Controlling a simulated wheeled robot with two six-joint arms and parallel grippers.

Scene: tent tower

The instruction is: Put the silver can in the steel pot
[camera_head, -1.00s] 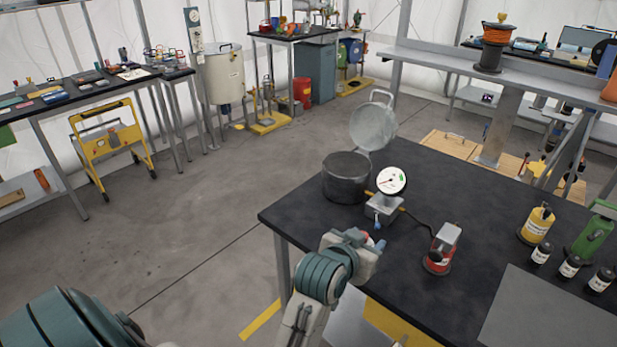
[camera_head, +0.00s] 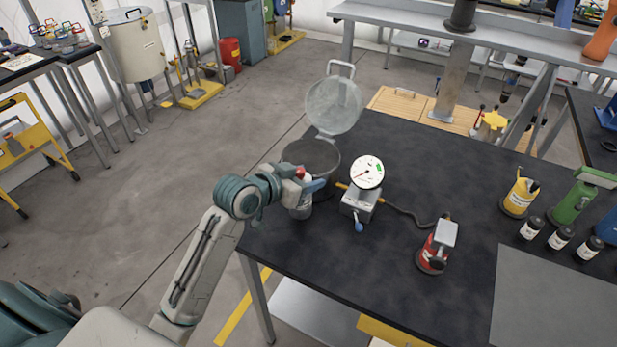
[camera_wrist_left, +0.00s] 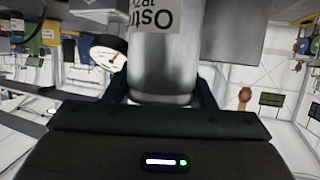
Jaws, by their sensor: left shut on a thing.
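The silver can (camera_head: 300,209) hangs upright in my left gripper (camera_head: 307,184), just in front of the steel pot near the table's left edge. In the left wrist view the can (camera_wrist_left: 165,65) stands between the two dark fingers, with part of a printed label showing. The steel pot (camera_head: 322,160) stands on the black table, partly hidden by my gripper. Its lid (camera_head: 333,106) is raised at the back, so the pot is open at the top. I cannot tell whether the can is clear of the table. My right gripper is not in view.
A dial gauge (camera_head: 367,172) on a metal block stands just right of the can, with a cable to a red device (camera_head: 436,248). Bottles (camera_head: 519,193) stand at the right. The black table's (camera_head: 350,275) front middle is clear.

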